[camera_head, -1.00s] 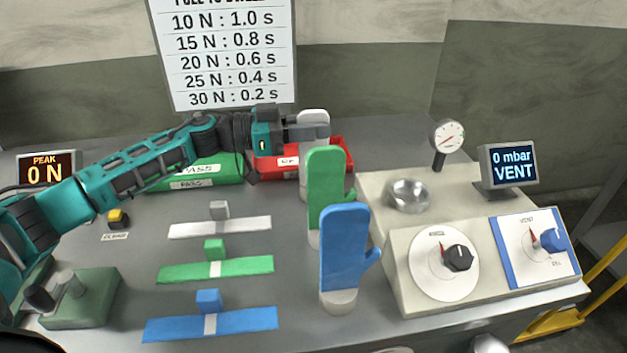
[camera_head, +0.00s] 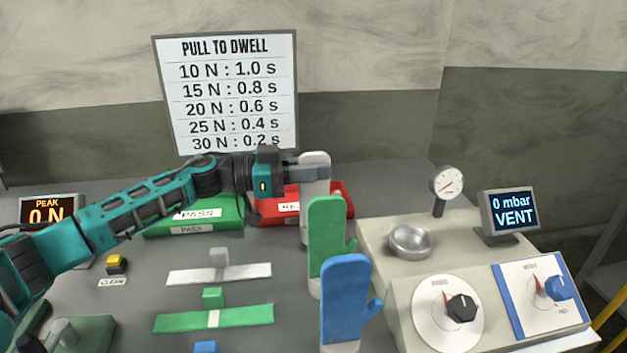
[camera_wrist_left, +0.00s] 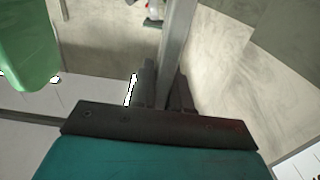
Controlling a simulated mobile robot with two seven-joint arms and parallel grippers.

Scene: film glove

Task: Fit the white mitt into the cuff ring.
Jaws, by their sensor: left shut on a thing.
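The white mitt (camera_head: 315,205) stands upright at the back of a row of mitts, partly hidden by the green mitt and my gripper. My left gripper (camera_head: 311,174) is shut on the white mitt's upper part, reaching in from the left. In the left wrist view the fingers (camera_wrist_left: 162,85) close on a pale upright slab, which looks like the white mitt (camera_wrist_left: 178,45). The cuff ring (camera_head: 409,241), a round silvery metal piece, sits empty on top of the pale console at right. My right gripper is out of view.
The green mitt (camera_head: 328,240) and blue mitt (camera_head: 346,300) stand in front of the white one. A red tray (camera_head: 343,197) and green PASS tray (camera_head: 215,222) lie behind. The gauge (camera_head: 446,185) and VENT display (camera_head: 511,212) rise behind the ring on the console (camera_head: 385,260).

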